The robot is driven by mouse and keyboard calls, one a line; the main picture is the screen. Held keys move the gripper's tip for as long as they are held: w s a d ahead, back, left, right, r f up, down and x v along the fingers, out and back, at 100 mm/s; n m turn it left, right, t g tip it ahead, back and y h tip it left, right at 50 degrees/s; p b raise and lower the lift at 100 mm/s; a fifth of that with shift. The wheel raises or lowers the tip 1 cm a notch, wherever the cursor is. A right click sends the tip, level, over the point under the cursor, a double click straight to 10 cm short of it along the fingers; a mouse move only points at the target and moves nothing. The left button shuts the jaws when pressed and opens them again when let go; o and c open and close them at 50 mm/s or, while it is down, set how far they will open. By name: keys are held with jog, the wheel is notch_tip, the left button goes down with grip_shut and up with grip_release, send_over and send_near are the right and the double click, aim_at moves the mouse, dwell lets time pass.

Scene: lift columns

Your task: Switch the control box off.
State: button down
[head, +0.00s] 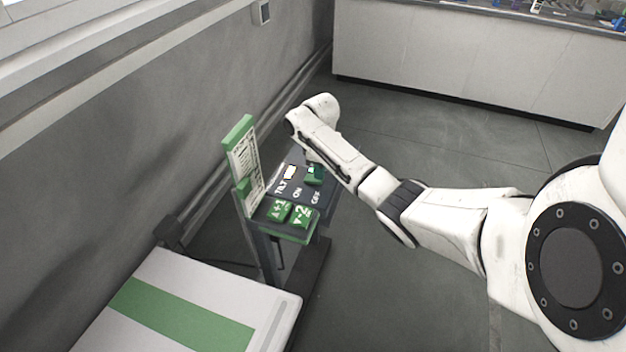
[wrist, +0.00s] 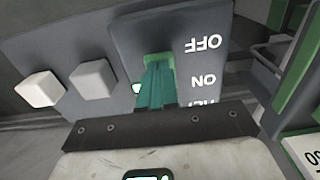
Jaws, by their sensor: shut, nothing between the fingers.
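The control box (head: 268,212) is a dark sloped panel on a post, with ON and OFF labels. Its green switch (head: 314,179) sits at the panel's upper right, partly behind my arm. In the wrist view the panel is upside down, and the light green switch part (wrist: 151,57) shows beside the OFF label (wrist: 202,44). My gripper (wrist: 158,70) is shut and empty, its narrow teal fingers pointing at the switch and overlapping it. I cannot tell whether they touch it, or which position the switch is in. A small lit spot (wrist: 137,88) shows beside the fingers.
Two pale square buttons (wrist: 93,80) show left of the switch in the wrist view. A green-edged sign (head: 243,160) stands at the panel's left. A white platform with a green stripe (head: 180,313) lies in front.

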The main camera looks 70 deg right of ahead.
jog(key=shift+f+b, duration=0.3)
jog(key=shift+f, duration=0.2)
jog(key=shift+r, duration=0.1)
notch_tip(320, 180, up, 7)
jog(key=p, duration=0.7)
dwell(0.4)
dwell(0.5)
